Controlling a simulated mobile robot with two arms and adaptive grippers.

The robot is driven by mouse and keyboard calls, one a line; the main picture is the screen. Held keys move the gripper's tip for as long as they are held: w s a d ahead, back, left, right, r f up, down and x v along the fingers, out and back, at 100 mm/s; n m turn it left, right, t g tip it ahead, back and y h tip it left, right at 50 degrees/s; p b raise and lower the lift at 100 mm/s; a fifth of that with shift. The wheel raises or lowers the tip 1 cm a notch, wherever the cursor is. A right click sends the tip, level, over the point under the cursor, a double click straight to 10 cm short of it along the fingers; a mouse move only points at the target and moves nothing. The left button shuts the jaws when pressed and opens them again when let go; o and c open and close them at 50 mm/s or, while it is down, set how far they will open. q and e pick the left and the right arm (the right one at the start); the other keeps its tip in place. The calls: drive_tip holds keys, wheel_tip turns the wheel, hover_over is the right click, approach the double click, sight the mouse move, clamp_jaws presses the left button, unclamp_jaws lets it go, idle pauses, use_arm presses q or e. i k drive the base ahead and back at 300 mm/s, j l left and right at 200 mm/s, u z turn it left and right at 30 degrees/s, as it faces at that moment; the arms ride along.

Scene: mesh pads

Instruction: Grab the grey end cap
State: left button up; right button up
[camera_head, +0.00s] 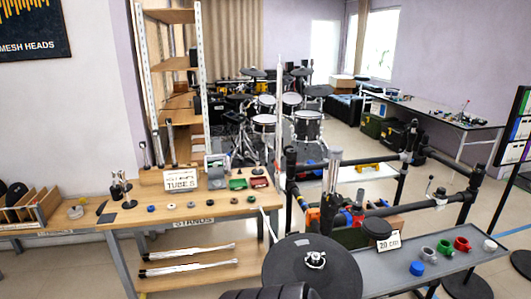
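A small grey cap-like piece (428,254) sits on the grey shelf (385,283) at the lower right. It stands in a row between a blue piece (417,268) and a green piece (444,247). A red piece (461,244) and a white piece (489,245) are farther right in the row. Several small round pieces, some pale or grey, also lie on the wooden bench (235,210) at left; they are too small to identify. Neither of my grippers is in view.
A large dark round pad (312,268) with a metal centre fitting is near, left of the row. A black disc with a "20 CRD"-like sign (389,242) stands behind the shelf's left part. A black tube frame (420,206) rises behind. Bare shelf lies before the row.

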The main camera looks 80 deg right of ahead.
sight(334, 152)
drive_tip(key=i+z, duration=0.7)
drive_tip(key=i+j+z, duration=0.3)
drive_tip(key=i+z, duration=0.15)
drive_tip(key=z, duration=0.3)
drive_tip(key=i+z, duration=0.15)
drive_tip(key=z, duration=0.3)
drive_tip(key=i+z, duration=0.15)
drive_tip(key=z, duration=0.3)
drive_tip(key=i+j+z, duration=0.15)
drive_tip(key=z, duration=0.3)
drive_tip(key=i+j+z, duration=0.1)
drive_tip(key=z, duration=0.35)
